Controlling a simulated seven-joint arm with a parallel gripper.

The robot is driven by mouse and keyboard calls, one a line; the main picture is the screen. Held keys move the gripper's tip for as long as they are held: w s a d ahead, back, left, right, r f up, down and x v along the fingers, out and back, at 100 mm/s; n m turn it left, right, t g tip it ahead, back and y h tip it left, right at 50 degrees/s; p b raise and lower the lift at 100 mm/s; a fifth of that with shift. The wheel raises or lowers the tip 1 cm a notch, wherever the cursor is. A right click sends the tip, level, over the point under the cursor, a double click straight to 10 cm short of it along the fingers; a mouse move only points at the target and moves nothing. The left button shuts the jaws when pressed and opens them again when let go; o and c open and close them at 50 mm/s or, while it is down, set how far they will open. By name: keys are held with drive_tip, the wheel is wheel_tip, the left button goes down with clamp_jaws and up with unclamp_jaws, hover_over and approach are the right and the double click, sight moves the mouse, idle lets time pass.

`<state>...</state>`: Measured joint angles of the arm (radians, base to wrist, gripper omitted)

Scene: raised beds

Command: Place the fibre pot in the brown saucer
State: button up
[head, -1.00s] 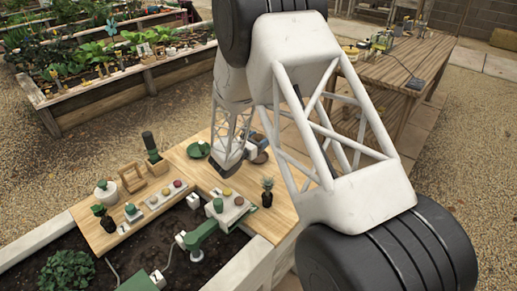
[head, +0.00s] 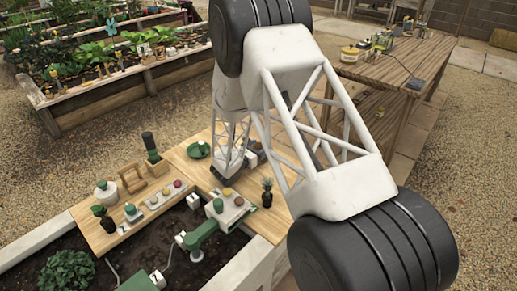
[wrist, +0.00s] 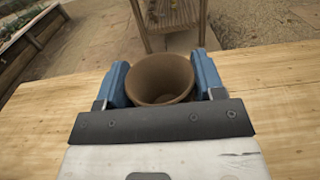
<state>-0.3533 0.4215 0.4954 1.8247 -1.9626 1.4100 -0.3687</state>
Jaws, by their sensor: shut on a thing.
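My gripper (wrist: 162,70) shows in the wrist view with a blue finger on each side of a brown fibre pot (wrist: 160,82). It is shut on the pot, which looks upright and empty with its round mouth showing. I cannot tell whether the pot's base touches the wooden top (wrist: 280,90). In the head view my arm's white lattice links hide most of the gripper and the pot. I cannot make out the brown saucer in either current view.
A green saucer (head: 199,149) lies left of my arm on the wooden top. A wooden rack (head: 132,178) and a white jar (head: 105,192) stand at the left.

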drive_tip(key=shift+f, duration=0.1)
drive_tip(key=o, duration=0.9)
drive_tip(key=v, duration=1.2)
drive_tip(key=shift+r, duration=0.25)
idle(0.6)
